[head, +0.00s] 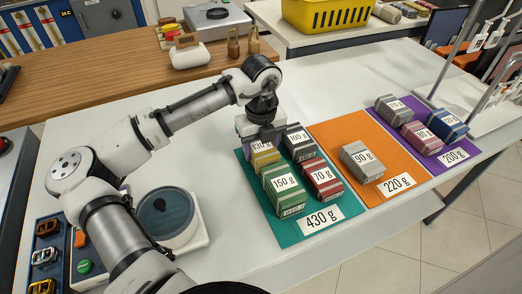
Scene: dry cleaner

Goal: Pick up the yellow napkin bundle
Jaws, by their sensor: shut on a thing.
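The yellow napkin bundle (266,159) with a 130 g label is at the back left of the green mat (283,228). My gripper (263,134) points down from above and is shut on the far, upper part of this bundle. The fingertips are mostly hidden behind the wrist and the bundle. I cannot tell whether the bundle touches the mat or is slightly raised.
Close around it are a dark grey 100 g bundle (300,147), a green 150 g bundle (285,195) and a red 70 g bundle (322,181). An orange mat (364,133) with a grey 90 g bundle (361,165) lies to the right. A round scale (168,216) stands left.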

